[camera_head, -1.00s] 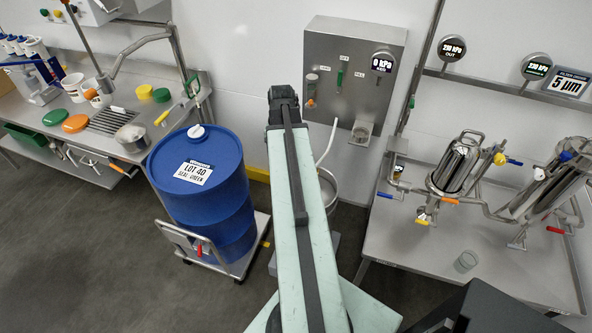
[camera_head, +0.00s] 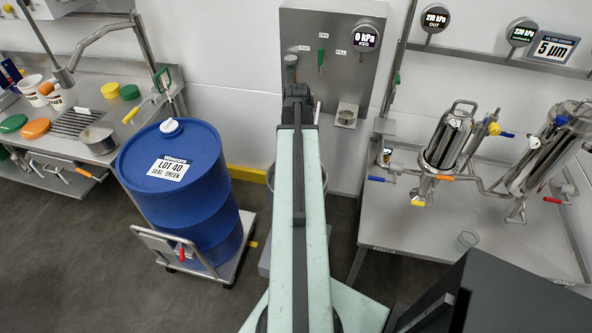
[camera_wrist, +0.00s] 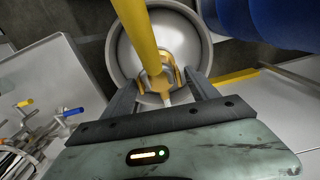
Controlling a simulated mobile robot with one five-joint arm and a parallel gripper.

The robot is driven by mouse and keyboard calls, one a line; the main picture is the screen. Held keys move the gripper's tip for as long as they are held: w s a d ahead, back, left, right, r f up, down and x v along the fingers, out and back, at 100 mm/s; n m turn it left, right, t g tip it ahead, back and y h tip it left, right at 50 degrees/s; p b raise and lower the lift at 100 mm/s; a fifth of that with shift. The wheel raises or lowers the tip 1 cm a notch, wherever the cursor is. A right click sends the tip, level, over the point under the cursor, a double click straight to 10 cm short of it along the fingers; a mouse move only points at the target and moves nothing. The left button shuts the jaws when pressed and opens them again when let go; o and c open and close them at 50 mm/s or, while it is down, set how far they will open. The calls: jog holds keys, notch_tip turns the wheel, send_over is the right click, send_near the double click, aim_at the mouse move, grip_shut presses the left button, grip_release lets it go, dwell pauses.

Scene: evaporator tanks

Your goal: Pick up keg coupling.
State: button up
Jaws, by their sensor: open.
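In the wrist view, the keg coupling (camera_wrist: 151,42) shows a thick yellow bar reaching toward the camera and a yellow base at the middle of the round steel keg top (camera_wrist: 122,57). My gripper (camera_wrist: 160,80) is open, with one dark finger on each side of the yellow base in the picture. I cannot tell whether the fingers touch it or how far above it they are. In the head view, the keg (camera_head: 270,180) is mostly hidden behind my arm, and the coupling and gripper fingers are hidden.
A blue drum (camera_head: 180,200) on a wheeled cart (camera_head: 243,240) stands left of the keg. A steel bench (camera_head: 430,225) with filter housings and valves stands to the right. A wall panel (camera_head: 325,20) with a gauge is behind. Bare floor (camera_head: 90,260) lies at the left front.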

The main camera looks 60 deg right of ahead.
notch_tip(320, 180, down, 5)
jog(key=b, duration=0.3)
jog(key=shift+r, duration=0.4)
grip_shut()
jog(key=shift+r, duration=0.15)
notch_tip(320, 180, up, 10)
jog(key=p, duration=1)
jog(key=n, duration=0.3)
